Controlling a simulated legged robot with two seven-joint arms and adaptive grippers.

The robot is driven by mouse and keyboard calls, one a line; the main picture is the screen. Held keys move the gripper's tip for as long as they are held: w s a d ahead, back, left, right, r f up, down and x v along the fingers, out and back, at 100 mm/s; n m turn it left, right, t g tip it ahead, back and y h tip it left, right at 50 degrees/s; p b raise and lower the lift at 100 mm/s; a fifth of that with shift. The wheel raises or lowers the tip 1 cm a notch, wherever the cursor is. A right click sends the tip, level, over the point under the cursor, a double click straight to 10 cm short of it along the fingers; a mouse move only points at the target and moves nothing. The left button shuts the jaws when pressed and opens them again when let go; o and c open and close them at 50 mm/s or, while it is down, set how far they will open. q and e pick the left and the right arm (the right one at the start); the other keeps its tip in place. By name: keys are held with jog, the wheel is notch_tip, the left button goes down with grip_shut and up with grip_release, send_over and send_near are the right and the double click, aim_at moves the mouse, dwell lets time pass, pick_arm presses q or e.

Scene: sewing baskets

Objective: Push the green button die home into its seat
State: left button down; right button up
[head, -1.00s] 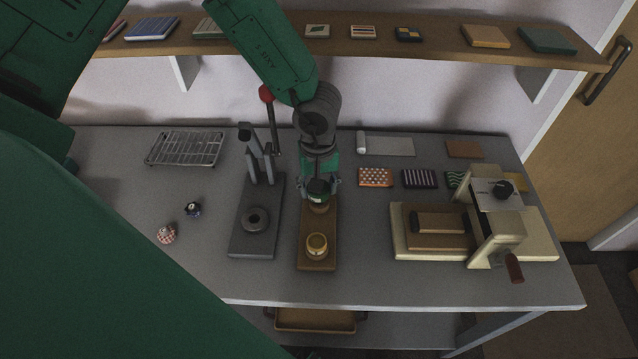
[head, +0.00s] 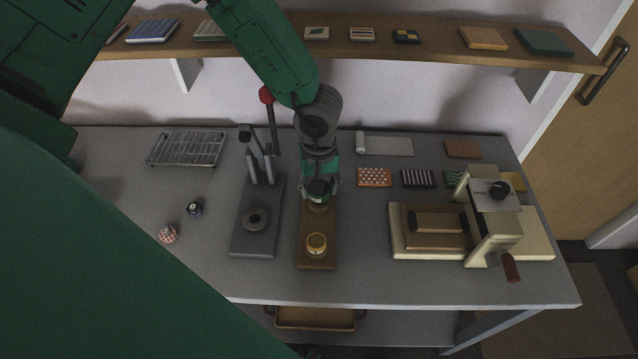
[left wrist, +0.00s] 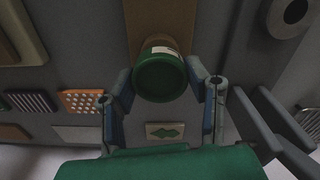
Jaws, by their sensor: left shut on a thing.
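The green button die (head: 318,189) is a short round piece with a pale label on its side. In the left wrist view the green die (left wrist: 160,76) shows its round face between the two fingers. My left gripper (head: 318,184) is shut on it from above, over the far end of a brown wooden board (head: 317,226). A brass-coloured ring seat (head: 318,207) shows just under the die; I cannot tell whether they touch or how deep the die sits. A second brass-coloured round piece (head: 316,243) stands at the board's near end. My right gripper is out of view.
A grey lever press (head: 254,220) with a red knob stands close left of the board. A cream and brown roller machine (head: 480,230) stands to the right. Patterned pads (head: 374,177) lie behind it. A wire rack (head: 186,149) and two small round pieces (head: 194,209) are at left.

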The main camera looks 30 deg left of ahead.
pick_arm(q)
jog(key=shift+f+b, duration=0.5)
jog(key=shift+f, duration=0.8)
jog(key=c, duration=0.8)
grip_release()
jog(key=shift+o, duration=0.2)
jog(key=shift+r, duration=0.15)
jog(key=shift+r, duration=0.3)
notch_tip(320, 180, up, 11)
jog(key=shift+r, duration=0.1)
